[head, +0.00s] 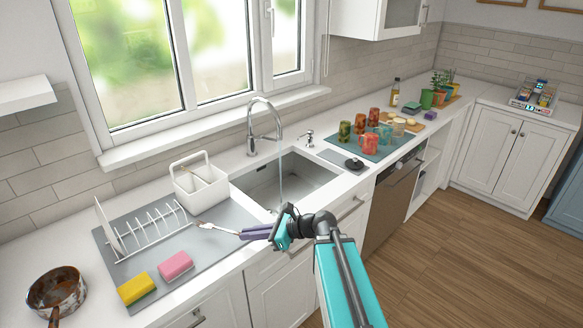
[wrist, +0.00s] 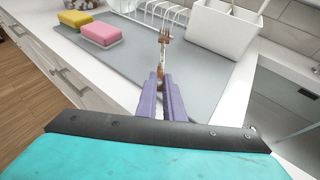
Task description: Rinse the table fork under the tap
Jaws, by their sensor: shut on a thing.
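The table fork (head: 210,226) is held in my gripper (head: 242,235), its tines pointing left over the grey drying mat. In the wrist view the fork (wrist: 163,52) sticks out from between the purple fingers of my gripper (wrist: 164,88), with brown stains on its metal. The tap (head: 264,108) arches over the sink (head: 300,181), and a thin water stream (head: 281,178) falls from its spout. The fork is to the left of the stream, apart from it. My gripper is at the sink's front edge.
A grey mat (head: 130,225) carries a dish rack (head: 150,232), a pink sponge (head: 175,265) and a yellow sponge (head: 136,288). A white caddy (head: 201,183) stands left of the sink. A stained pan (head: 57,290) is at far left; mugs (head: 369,143) stand right.

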